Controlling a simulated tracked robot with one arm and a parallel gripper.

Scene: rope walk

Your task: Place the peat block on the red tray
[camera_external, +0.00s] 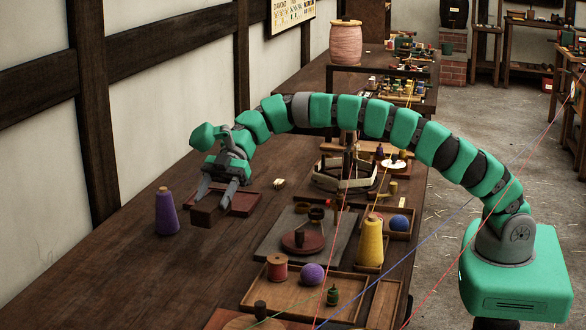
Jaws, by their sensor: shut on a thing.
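The peat block (203,215) is a small dark brown block. My gripper (214,200) is shut on it at the left part of the table, with the fingers pointing down. The block looks to be at the near left end of the red tray (244,204), a flat reddish-brown tray partly hidden behind my gripper. I cannot tell whether the block touches the table or hangs just above it, but it appears in front of the tray rather than inside it.
A purple cone (166,212) stands close left of the block. A grey board with a round red piece (303,241), a yellow cone (370,241) and a wooden tray (258,296) with a spool and purple ball lie to the right. The near left table is clear. Coloured cords cross the right side.

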